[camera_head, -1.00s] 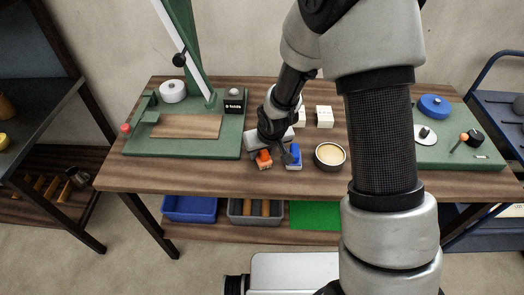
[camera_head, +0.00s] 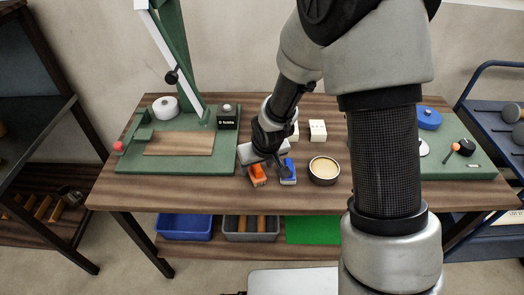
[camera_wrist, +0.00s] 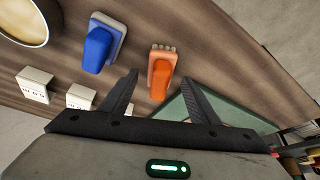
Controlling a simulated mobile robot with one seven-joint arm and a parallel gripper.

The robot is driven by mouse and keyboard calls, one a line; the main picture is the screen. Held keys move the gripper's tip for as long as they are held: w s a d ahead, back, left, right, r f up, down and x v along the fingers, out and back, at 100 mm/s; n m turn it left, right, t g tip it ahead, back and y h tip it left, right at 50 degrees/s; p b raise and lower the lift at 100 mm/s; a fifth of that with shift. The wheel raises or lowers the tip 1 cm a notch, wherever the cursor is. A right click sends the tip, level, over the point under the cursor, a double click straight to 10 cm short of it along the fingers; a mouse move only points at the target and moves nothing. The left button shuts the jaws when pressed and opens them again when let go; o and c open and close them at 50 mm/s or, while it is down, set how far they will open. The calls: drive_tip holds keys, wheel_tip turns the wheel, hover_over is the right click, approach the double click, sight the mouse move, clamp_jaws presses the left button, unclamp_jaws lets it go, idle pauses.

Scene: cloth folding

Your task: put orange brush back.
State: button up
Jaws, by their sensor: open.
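The orange brush (camera_head: 257,175) lies on the wooden table near its front edge, beside the green board. It also shows in the wrist view (camera_wrist: 161,73), in front of my gripper and between the lines of its two fingers. My gripper (camera_wrist: 158,98) is open and empty; its fingers are spread, with the brush ahead of the tips. In the head view my gripper (camera_head: 270,160) is just behind the orange and blue brushes, and its fingers are partly hidden. The blue brush (camera_head: 288,171) lies just right of the orange one and shows in the wrist view (camera_wrist: 98,48).
A round tin (camera_head: 324,170) stands right of the brushes. White blocks (camera_head: 317,130) stand behind. The green board (camera_head: 180,137) with a tall frame is at left, another green board (camera_head: 464,160) at right. The table's front strip is clear.

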drive_tip(key=p+v, duration=0.3)
drive_tip(key=v, duration=1.1)
drive_tip(key=shift+r, duration=0.3)
drive_tip(key=shift+s, duration=0.15)
drive_tip(key=s+d+r+m+t+h+p, duration=0.1)
drive_tip(key=s+d+r+p, duration=0.15)
drive_tip(key=r, duration=0.45)
drive_tip(key=s+d+r+m+h+p, duration=0.1)
drive_tip(key=s+d+r, duration=0.1)
drive_tip(key=d+r, duration=0.3)
drive_tip(key=s+d+r+m+p, duration=0.2)
drive_tip(key=s+d+r+p, duration=0.1)
drive_tip(key=s+r, duration=0.9)
drive_tip(key=shift+d+r+p, duration=0.3)
drive_tip(key=shift+d+r, duration=0.3)
drive_tip(key=shift+d, duration=0.2)
